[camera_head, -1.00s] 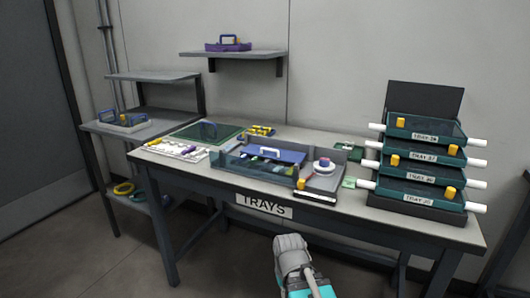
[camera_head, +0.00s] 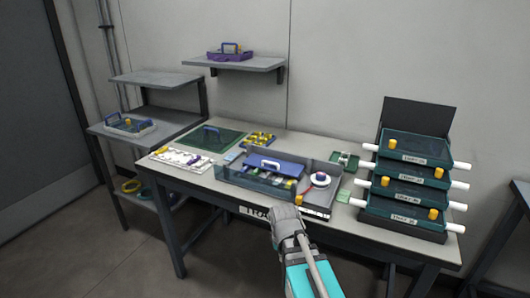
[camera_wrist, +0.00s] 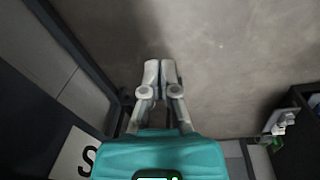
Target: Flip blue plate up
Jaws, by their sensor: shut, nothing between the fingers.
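The blue plate (camera_head: 276,157) lies across the back of a transparent-walled tray on the table, with a pale handle on top. Small coloured items show in front of it. My gripper (camera_head: 285,211) is in front of the table's front edge, below and to the right of the plate, and partly covers the TRAYS label. In the wrist view my gripper (camera_wrist: 160,64) has its fingers together, with nothing between them. The plate does not show in the wrist view.
Stacked teal trays (camera_head: 410,180) with white side handles stand at the right. A green mat (camera_head: 212,137) and a white board (camera_head: 182,160) lie at the left. The table edge (camera_head: 345,215) is close to my gripper.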

